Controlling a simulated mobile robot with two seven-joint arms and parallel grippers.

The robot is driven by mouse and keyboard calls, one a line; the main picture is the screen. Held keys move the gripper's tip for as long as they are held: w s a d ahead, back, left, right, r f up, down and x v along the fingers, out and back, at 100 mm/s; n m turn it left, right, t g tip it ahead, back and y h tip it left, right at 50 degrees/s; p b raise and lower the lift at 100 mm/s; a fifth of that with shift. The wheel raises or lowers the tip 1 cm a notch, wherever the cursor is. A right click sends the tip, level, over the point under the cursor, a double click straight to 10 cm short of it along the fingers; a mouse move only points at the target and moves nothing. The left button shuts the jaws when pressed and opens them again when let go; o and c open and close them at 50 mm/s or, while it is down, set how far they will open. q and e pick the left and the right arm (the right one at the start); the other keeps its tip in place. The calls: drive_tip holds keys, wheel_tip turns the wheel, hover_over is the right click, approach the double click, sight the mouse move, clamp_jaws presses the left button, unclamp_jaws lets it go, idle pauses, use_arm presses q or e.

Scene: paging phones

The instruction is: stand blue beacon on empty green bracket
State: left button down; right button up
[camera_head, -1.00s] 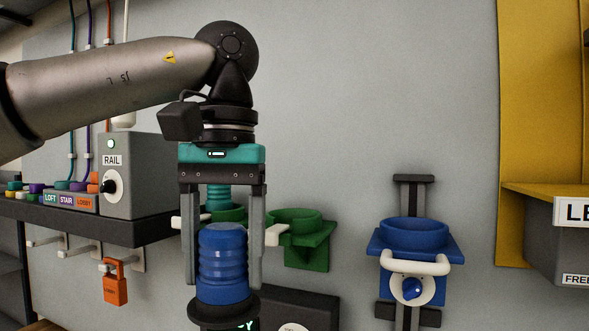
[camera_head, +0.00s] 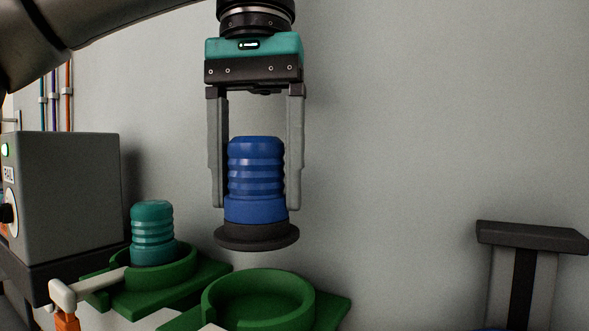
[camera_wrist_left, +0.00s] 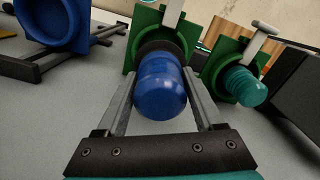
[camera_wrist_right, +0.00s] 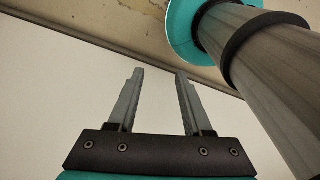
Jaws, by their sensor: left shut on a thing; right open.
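The blue beacon (camera_head: 256,180), ribbed with a dark round base, is upright in my left gripper (camera_head: 256,200), which is shut on it. My right gripper (camera_wrist_right: 155,85) is open and empty in the right wrist view.
A teal beacon (camera_head: 152,232) stands in another green bracket (camera_head: 190,287) just left of the empty one. A grey box (camera_head: 66,192) sits farther left.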

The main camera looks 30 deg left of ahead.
sight(256, 222)
use_arm(q)
drive_tip(key=shift+w, duration=0.15)
drive_tip(key=shift+s+f, duration=0.2)
drive_tip(key=shift+f, duration=0.45)
wheel_tip(256, 222, down, 3)
drive_tip(key=shift+r, duration=0.1)
drive_tip(key=shift+f, duration=1.25)
use_arm(e)
drive_tip(key=shift+s, duration=0.25)
use_arm(q)
drive_tip(key=shift+f+b, duration=0.35)
drive_tip(key=shift+f, duration=0.2)
use_arm(e)
drive_tip(key=shift+f, duration=0.35)
use_arm(q)
unclamp_jaws()
